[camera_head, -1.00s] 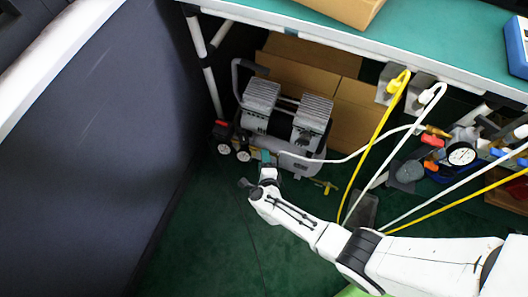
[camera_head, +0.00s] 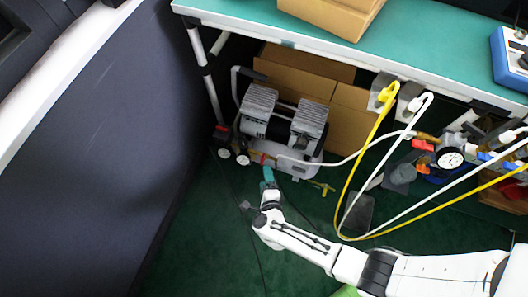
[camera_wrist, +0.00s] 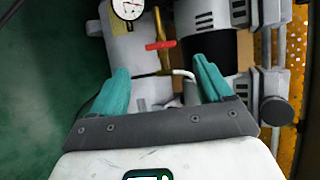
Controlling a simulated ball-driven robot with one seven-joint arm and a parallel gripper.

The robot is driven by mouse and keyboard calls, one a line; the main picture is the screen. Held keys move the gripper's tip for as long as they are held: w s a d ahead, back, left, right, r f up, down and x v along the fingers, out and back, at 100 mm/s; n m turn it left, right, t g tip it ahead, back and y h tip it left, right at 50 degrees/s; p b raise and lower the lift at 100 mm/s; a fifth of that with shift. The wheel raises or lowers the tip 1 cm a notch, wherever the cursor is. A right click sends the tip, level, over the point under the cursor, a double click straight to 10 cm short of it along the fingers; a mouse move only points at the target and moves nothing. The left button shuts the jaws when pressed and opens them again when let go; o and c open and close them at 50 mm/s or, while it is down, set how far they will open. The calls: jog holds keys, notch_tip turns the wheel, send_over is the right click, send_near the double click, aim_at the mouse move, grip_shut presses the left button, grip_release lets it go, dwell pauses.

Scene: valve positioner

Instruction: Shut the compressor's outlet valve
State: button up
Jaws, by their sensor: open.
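The compressor (camera_head: 303,160), a silver tank with a twin-headed motor, stands on the floor under the bench in the head view. A small red handle (camera_wrist: 160,45), apparently the outlet valve's, sits on a brass fitting (camera_wrist: 165,62) in the wrist view. The handle lies across the fitting. My gripper (camera_head: 268,175) is just in front of the compressor's front left part. In the wrist view my gripper (camera_wrist: 160,66) is open, its teal fingers apart, with the brass fitting between and beyond them. The handle is beyond the fingertips, and nothing is held.
A dial gauge (camera_wrist: 128,8) is close to the handle. A yellow-handled valve (camera_head: 322,188) is low at the compressor's right. White and yellow hoses (camera_head: 352,190) hang to the right. A dark wall panel (camera_head: 90,150) bounds the left. Cardboard boxes (camera_head: 350,120) stand behind.

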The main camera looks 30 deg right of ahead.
jog(key=shift+v, duration=1.5)
